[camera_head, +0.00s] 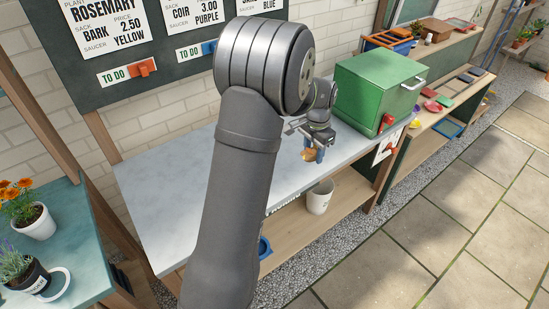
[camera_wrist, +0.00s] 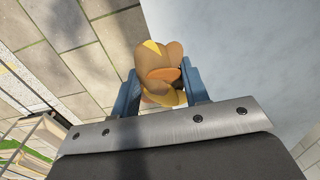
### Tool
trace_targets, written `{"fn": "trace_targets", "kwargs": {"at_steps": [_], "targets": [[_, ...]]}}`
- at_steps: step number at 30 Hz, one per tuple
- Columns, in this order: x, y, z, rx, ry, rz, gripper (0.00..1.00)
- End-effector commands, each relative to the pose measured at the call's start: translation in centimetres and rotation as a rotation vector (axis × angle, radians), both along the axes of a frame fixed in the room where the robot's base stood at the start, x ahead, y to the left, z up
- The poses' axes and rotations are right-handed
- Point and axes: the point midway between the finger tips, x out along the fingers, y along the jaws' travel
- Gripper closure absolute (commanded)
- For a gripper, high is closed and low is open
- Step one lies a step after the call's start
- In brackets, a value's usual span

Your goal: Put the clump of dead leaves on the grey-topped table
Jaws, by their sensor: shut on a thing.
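The clump of dead leaves (camera_wrist: 160,70) is brown and orange with a yellow patch. My gripper (camera_wrist: 157,88) is shut on it, with a blue finger on each side in the wrist view. In the head view the clump (camera_head: 309,155) is small, at the fingertips of my gripper (camera_head: 315,153). It shows near the front edge of the grey-topped table (camera_head: 180,185). Whether it touches the top or hangs above it, I cannot tell. My arm hides the middle of the table.
A green box (camera_head: 372,88) with a red part stands at the table's right end. A white bucket (camera_head: 319,197) is on the shelf below. The table's left part is bare. A teal table (camera_head: 85,225) with potted plants is at the left.

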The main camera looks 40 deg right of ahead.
Motion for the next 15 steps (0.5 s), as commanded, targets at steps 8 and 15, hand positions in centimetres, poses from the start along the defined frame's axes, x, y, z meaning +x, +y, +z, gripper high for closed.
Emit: {"fn": "trace_targets", "kwargs": {"at_steps": [8,15], "targets": [[6.3,1.0,-3.8,0.001,0.001,0.004,0.81],[8.5,1.2,-5.2,0.0,0.0,0.0,0.81]]}}
